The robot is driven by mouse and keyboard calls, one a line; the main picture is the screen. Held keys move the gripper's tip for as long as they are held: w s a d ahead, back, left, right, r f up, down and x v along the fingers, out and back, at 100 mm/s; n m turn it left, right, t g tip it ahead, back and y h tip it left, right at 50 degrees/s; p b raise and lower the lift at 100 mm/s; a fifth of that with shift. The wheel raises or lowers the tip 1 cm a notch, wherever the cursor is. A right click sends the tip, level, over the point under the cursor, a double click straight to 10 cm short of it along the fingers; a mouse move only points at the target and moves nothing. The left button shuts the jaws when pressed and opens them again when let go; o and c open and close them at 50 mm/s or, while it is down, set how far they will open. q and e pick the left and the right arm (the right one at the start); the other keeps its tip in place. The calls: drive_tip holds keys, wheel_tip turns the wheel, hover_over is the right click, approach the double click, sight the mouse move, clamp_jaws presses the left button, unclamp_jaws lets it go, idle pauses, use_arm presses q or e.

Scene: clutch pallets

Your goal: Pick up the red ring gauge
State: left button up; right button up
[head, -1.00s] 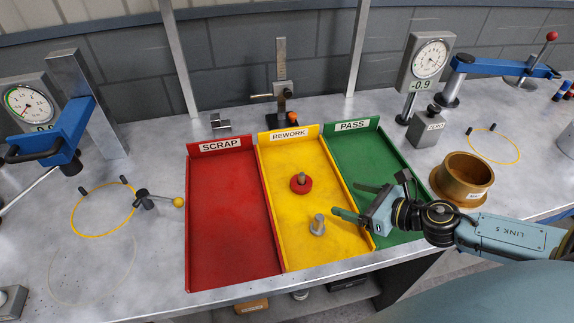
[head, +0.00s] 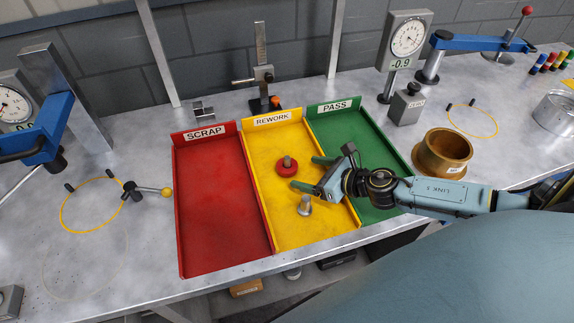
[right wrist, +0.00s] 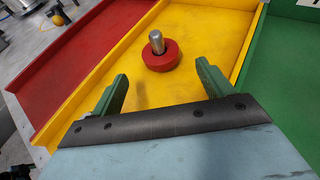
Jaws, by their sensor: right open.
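The red ring gauge (head: 287,172) lies in the yellow REWORK tray (head: 262,220), with a grey metal pin standing up through its middle. In the right wrist view the red ring gauge (right wrist: 162,60) is ahead of the fingertips, roughly between their lines. My right gripper (head: 306,173) has green fingers and is open, just to the right of the ring; the fingers reach over the yellow tray from the green side. In the right wrist view the right gripper (right wrist: 162,78) is empty and apart from the ring. My left gripper is not in view.
A grey metal plug (head: 305,205) stands in the yellow tray near the lower finger. The red SCRAP tray (head: 215,210) is empty on the left; the green PASS tray (head: 380,165) is under my right arm. A bronze cup (head: 443,153) stands to the right.

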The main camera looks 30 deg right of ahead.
sight(290, 166)
drive_tip(key=shift+w+a, duration=0.2)
drive_tip(key=shift+w, duration=0.35)
drive_tip(key=p+x, duration=0.1)
drive_tip(key=x, duration=0.2)
drive_tip(key=shift+w+a, duration=0.1)
drive_tip(key=shift+w, duration=0.1)
drive_tip(key=shift+w+a+f, duration=0.15)
drive_tip(key=shift+w, duration=0.2)
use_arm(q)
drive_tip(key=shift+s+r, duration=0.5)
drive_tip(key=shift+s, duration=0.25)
use_arm(e)
drive_tip(key=c, duration=1.2)
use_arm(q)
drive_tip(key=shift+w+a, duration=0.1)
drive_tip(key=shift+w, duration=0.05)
